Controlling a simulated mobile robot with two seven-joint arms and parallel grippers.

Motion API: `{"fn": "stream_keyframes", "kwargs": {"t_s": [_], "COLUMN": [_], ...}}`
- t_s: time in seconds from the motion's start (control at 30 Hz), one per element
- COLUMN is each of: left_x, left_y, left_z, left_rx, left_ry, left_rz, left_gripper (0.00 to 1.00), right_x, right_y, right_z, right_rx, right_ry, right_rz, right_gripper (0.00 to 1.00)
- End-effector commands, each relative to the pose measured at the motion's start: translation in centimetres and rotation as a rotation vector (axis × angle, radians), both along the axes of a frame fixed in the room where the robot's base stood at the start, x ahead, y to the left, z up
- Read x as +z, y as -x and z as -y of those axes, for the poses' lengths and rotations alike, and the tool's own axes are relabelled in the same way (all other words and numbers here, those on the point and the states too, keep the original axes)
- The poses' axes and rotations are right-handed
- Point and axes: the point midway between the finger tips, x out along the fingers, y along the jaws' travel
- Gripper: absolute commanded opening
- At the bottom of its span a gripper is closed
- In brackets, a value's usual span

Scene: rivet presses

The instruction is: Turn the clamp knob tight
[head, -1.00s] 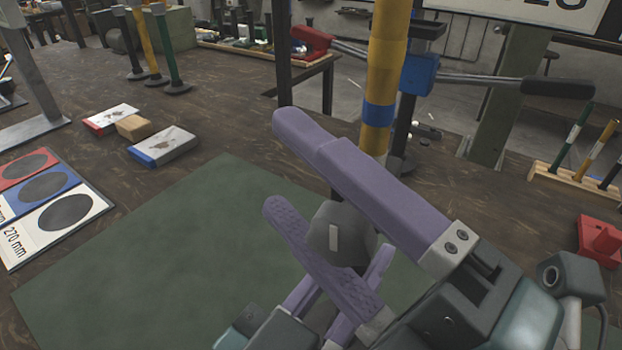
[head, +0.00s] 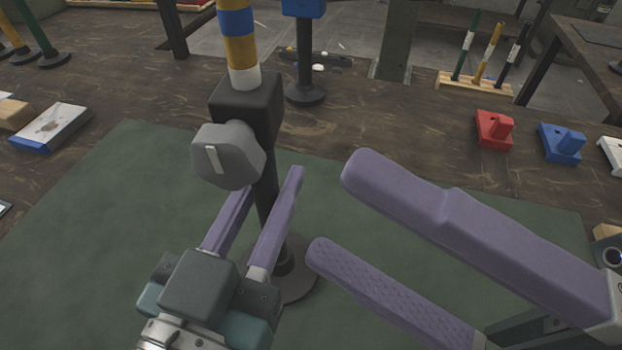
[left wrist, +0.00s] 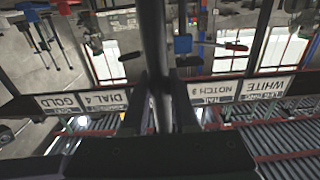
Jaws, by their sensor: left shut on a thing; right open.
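The clamp knob (head: 212,158) is grey and faceted, with a pale, nearly upright line on its face. It sits on the front of a black clamp block (head: 262,100). A yellow tube with a blue band (head: 238,45) rises from the block. A black post (head: 266,195) runs down from the block to a round base. My left gripper (head: 268,180) is shut on the post below the knob; the left wrist view shows a dark post (left wrist: 154,45) between its fingers. My right gripper (head: 335,212) is open and empty, right of the knob and apart from it.
A green mat (head: 100,240) lies under the stand. Red (head: 494,130) and blue (head: 561,143) blocks stand at the right. A rack of coloured rods (head: 475,82) is behind. A blue-edged box (head: 50,128) lies at the left. Another dark stand (head: 304,60) is just behind.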

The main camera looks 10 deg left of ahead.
Motion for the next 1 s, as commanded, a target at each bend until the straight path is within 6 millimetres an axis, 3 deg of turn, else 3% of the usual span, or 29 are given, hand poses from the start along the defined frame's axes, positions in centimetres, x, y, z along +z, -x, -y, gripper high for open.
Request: {"fn": "stream_keyframes", "kwargs": {"t_s": [0.37,0.4,0.7,1.0], "left_x": [-0.05,0.07,0.03,-0.13], "left_y": [0.03,-0.01,-0.01,0.38], "left_z": [0.02,0.01,0.01,0.0], "left_rx": [-0.001,0.0,0.0,-0.001], "left_ry": [0.0,0.0,0.0,-0.001], "left_rz": [-0.002,0.002,0.001,-0.004], "left_gripper": [0.0,0.29,0.62,0.62], "right_x": [-0.03,-0.02,-0.02,-0.04], "right_y": [0.08,0.08,0.07,0.07], "right_z": [0.24,0.24,0.22,0.21], "right_rx": [0.001,0.001,0.001,0.001], "right_ry": [-0.001,-0.001,-0.001,-0.001], "right_rz": [0.0,0.0,0.0,0.0], "right_gripper": [0.76,0.76,0.76,0.76]}}
